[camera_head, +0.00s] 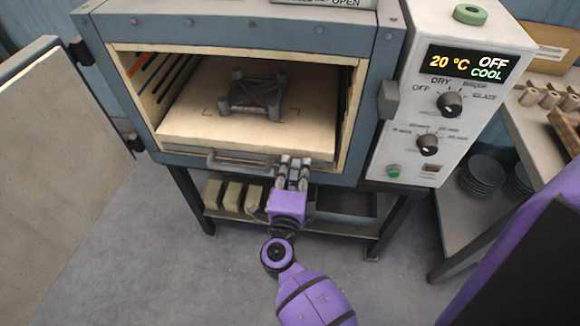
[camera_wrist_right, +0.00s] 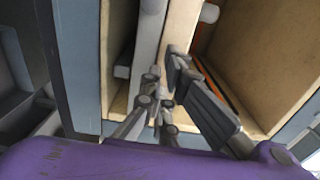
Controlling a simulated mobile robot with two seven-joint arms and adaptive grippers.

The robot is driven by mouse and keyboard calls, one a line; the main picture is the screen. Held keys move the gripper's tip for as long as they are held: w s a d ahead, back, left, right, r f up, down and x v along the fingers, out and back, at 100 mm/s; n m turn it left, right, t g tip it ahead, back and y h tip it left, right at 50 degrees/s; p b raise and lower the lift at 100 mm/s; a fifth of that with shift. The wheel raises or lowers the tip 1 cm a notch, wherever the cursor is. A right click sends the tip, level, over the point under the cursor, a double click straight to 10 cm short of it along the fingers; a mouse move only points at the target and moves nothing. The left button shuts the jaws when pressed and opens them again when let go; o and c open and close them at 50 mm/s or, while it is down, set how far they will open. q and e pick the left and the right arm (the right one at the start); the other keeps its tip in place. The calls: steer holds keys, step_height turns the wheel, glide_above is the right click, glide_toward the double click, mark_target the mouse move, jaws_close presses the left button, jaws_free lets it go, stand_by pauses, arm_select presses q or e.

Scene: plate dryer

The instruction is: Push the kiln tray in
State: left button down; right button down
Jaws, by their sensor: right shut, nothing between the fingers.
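The kiln tray (camera_head: 185,126) is a pale slab inside the open kiln, with its front edge near the opening. A grey bar handle (camera_head: 240,164) runs along its front. A dark four-legged stand (camera_head: 258,92) sits on the tray. My right gripper (camera_head: 293,164) is shut and empty, at the right part of the tray's front, by the handle's right end. Whether it touches is not clear. In the right wrist view the fingers (camera_wrist_right: 168,88) are close to a grey front bar (camera_wrist_right: 148,50). My left gripper is out of view.
The kiln door (camera_head: 65,130) stands open at the left. The control panel (camera_head: 450,90) is at the right, reading 20 °C, OFF, COOL. Pale blocks (camera_head: 232,195) lie on the shelf below the kiln. A side table (camera_head: 475,220) with dark plates is at the right.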

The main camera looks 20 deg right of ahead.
mark_target(301, 136)
steer(key=shift+w+d, duration=0.15)
steer(key=shift+d, duration=0.05)
steer(key=shift+r, duration=0.1)
steer(key=p+x, duration=0.1)
steer(key=x, duration=0.9)
steer(key=shift+d, duration=0.1)
steer(key=shift+r, duration=0.1)
